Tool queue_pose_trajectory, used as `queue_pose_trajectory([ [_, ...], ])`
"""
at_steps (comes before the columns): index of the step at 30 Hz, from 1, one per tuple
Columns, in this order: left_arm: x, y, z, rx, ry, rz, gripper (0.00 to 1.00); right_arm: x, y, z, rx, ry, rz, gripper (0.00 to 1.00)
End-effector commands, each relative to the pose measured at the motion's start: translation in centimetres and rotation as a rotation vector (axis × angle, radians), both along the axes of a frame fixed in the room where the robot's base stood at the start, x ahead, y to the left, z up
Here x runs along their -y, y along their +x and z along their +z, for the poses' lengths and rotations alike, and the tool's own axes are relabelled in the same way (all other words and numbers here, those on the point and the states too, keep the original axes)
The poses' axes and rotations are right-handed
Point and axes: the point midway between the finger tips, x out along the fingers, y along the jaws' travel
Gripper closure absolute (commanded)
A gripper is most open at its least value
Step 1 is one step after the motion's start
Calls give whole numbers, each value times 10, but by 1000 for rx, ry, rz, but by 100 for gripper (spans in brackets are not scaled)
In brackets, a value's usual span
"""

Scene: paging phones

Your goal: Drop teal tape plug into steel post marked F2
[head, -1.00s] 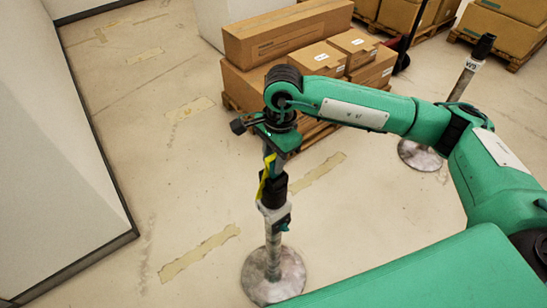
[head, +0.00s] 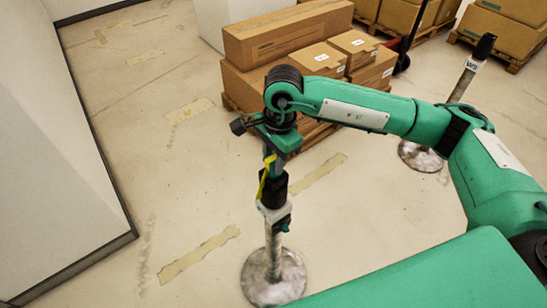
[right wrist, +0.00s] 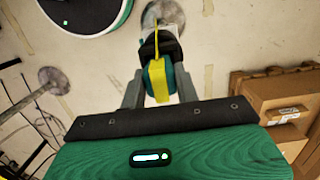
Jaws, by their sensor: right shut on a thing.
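My right gripper (head: 272,160) points down over the near steel post (head: 273,252). In the right wrist view its two grey fingers (right wrist: 159,90) are shut on the teal tape plug (right wrist: 171,79), which has a yellow strap over it. The strap also shows below the gripper in the head view. The post has a black top (head: 274,188), a pale collar and a round steel base. The plug is in line with the black top; I cannot tell whether it is inside it. No F2 marking is readable on this post. My left gripper is not in view.
A second steel post (head: 465,82) with a black top and a label that looks like W9 stands at the right. Cardboard boxes (head: 285,38) on pallets are at the back. A white wall block (head: 50,150) is at the left. The floor between is clear.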

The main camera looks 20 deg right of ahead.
Motion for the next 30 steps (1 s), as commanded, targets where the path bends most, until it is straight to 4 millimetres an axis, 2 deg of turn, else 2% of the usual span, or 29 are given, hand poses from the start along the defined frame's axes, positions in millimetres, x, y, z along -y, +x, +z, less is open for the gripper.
queue_pose_trajectory([
  [18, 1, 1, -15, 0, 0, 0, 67, 0, 0, -14, 1, 0, 0, 92],
  [19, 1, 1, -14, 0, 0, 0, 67, 0, 0, -12, 1, 0, 0, 63],
  [20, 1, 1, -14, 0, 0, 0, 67, 0, 0, -13, 1, 0, 0, 60],
  [30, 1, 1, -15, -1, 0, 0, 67, 1, 0, -12, 1, 0, 0, 60],
])
